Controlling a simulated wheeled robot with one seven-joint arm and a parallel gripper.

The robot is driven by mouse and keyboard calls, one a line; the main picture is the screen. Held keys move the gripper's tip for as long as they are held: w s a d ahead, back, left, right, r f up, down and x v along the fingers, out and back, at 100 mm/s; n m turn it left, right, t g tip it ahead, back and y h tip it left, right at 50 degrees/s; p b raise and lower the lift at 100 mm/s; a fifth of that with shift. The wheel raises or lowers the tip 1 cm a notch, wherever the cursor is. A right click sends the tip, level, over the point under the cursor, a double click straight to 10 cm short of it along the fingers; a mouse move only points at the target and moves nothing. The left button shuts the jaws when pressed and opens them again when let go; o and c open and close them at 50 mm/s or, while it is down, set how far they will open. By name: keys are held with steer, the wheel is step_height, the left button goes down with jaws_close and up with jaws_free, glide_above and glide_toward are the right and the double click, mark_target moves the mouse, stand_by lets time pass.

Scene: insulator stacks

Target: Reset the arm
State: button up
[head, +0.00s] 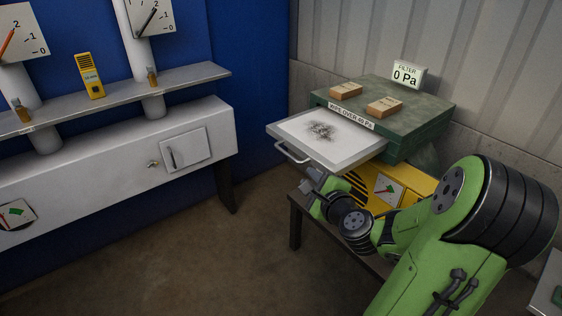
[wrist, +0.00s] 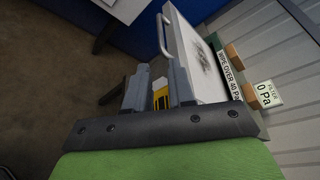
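My green arm reaches in from the right of the head view. My gripper (head: 312,184) is just below and in front of a pulled-out white drawer (head: 288,130) with a dark smudge on it. In the wrist view my gripper (wrist: 158,82) has its two grey fingers apart, with a gap between them and nothing held. The drawer (wrist: 186,50) and its handle (wrist: 162,36) lie just beyond the fingers there. I cannot tell whether a finger touches the drawer.
A green box (head: 425,110) labelled "wipe over 40 Pa" bears two tan blocks; a filter display (head: 408,75) reads 0 Pa. A yellow unit (head: 418,182) sits below on a dark table. A white cabinet (head: 105,145) stands left. The floor (head: 220,255) between is clear.

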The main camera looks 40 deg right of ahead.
steer(key=a+n+g+y+p, duration=0.4)
steer(key=a+n+g+y, duration=0.1)
steer(key=a+n, duration=1.15)
steer(key=s+a+r+n+g+p, duration=0.2)
steer(key=s+a+r+n, duration=0.2)
steer(key=s, duration=0.4)
steer(key=s+a+r+n+g+p, duration=0.2)
steer(key=s+a+r+n+p, duration=0.1)
steer(key=s+r+n, duration=0.4)
steer(key=shift+s+a+r+h, duration=0.35)
steer(key=shift+s+r+h, duration=0.05)
steer(key=shift+s, duration=0.8)
steer(key=shift+d, duration=0.1)
